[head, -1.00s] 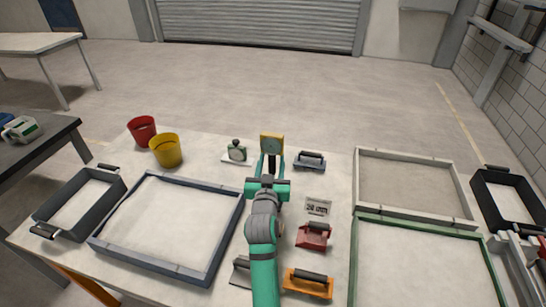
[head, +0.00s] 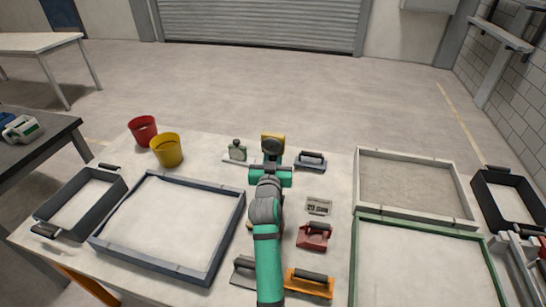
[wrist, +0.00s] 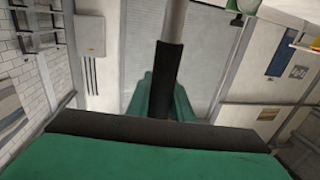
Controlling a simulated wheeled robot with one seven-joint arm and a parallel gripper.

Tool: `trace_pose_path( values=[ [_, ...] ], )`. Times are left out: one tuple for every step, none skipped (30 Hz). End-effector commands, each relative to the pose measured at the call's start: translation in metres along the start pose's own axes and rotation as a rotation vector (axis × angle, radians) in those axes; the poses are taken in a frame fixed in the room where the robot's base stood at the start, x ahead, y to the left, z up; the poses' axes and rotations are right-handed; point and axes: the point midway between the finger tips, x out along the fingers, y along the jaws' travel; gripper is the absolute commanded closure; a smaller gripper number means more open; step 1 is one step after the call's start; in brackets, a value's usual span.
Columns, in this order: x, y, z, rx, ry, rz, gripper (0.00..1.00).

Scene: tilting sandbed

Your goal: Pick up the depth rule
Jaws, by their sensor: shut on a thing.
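My gripper (head: 271,160) is beyond the middle of the sand table, pointing away from my body, and is shut. In the wrist view a slim upright piece, dark along its middle with a pale grey rod (wrist: 176,18) continuing from it, stands at the green jaws; I take it for the depth rule. In the head view my gripper and arm hide most of it. A yellow block (head: 273,144) with a dark round face shows at the gripper's end; I cannot tell whether it belongs to the rule.
A red float (head: 314,236), an orange float (head: 309,284) and a "20 mm" card (head: 318,206) lie closer. Framed trays flank them.

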Motion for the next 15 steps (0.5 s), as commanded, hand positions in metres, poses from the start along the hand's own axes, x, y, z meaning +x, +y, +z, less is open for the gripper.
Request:
trace_pose_path(
  values=[
    [0.000, 0.000, -0.001, 0.000, 0.001, 0.000, 0.94],
    [0.000, 0.000, -0.001, 0.000, 0.001, 0.000, 0.94],
    [0.000, 0.000, -0.001, 0.000, 0.001, 0.000, 0.94],
    [0.000, 0.000, -0.001, 0.000, 0.001, 0.000, 0.94],
    [0.000, 0.000, -0.002, 0.000, 0.002, 0.000, 0.94],
    [0.000, 0.000, -0.004, 0.000, 0.002, 0.000, 0.94],
    [0.000, 0.000, -0.007, 0.000, 0.002, 0.000, 0.94],
    [0.000, 0.000, -0.010, 0.000, 0.003, 0.001, 0.94],
    [0.000, 0.000, -0.016, 0.000, 0.004, 0.001, 0.94],
    [0.000, 0.000, -0.021, -0.001, 0.005, 0.000, 0.94],
    [0.000, 0.000, -0.026, -0.001, 0.005, 0.000, 0.94],
    [0.000, 0.000, -0.034, 0.000, 0.006, 0.000, 0.94],
    [0.000, 0.000, -0.040, 0.001, 0.006, 0.000, 0.94],
    [0.000, 0.000, -0.045, 0.001, 0.006, 0.000, 0.94],
    [0.000, 0.000, -0.053, 0.000, 0.006, 0.000, 0.94]
  ],
)
